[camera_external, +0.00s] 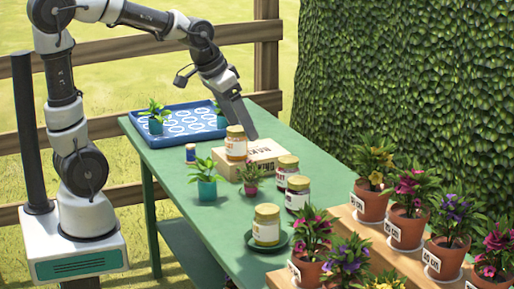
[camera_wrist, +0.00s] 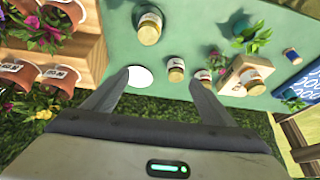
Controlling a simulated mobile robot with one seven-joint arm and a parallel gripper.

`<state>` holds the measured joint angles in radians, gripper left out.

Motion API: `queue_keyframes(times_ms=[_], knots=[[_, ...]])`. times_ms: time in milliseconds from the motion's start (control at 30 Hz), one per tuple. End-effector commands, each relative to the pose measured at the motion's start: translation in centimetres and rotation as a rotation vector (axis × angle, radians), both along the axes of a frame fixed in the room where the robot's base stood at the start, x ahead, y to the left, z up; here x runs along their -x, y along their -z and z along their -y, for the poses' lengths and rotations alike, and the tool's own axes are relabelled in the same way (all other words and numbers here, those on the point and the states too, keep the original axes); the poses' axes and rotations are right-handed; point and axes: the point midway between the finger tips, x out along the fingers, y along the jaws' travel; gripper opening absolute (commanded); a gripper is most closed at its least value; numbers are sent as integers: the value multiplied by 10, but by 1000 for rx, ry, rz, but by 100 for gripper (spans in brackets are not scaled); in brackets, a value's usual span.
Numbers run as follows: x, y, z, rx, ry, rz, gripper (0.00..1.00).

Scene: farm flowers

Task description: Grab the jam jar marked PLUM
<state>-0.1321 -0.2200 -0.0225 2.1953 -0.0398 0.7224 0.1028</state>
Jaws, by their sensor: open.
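Several jam jars with gold lids stand around the green table. One with orange contents (camera_external: 236,145) is on the wooden box, also in the wrist view (camera_wrist: 250,80). Two dark-red ones stand right of the box, a farther jar (camera_external: 287,168) and a nearer jar (camera_external: 297,194). A pale-yellow jar (camera_external: 266,226) sits on a green dish at the front. No label is readable, so I cannot tell which is PLUM. My gripper (camera_external: 247,132) is open and empty, above the table's far side behind the box. In the wrist view its fingers (camera_wrist: 160,82) are spread.
The wooden box (camera_external: 266,153) has small potted plants (camera_external: 207,180) beside it. A blue tray (camera_external: 180,133) lies at the back left. Potted flowers (camera_external: 408,223) fill a wooden stand at the right. A white disc (camera_wrist: 140,78) lies near the hedge (camera_external: 405,80).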

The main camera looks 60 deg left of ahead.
Motion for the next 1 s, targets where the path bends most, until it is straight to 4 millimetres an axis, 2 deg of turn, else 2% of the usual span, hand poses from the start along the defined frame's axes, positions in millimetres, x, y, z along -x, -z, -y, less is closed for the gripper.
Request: queue_keyframes(times_ms=[33,200,333,500,667,1000], knots=[[-24,13,-11,3,-11,-18,78],[-94,59,-46,9,-32,-38,78],[-128,94,-67,13,-45,-47,78],[-148,119,-81,16,-55,-50,78],[-156,140,-83,17,-54,-53,78],[-183,208,-86,18,-55,-55,78]])
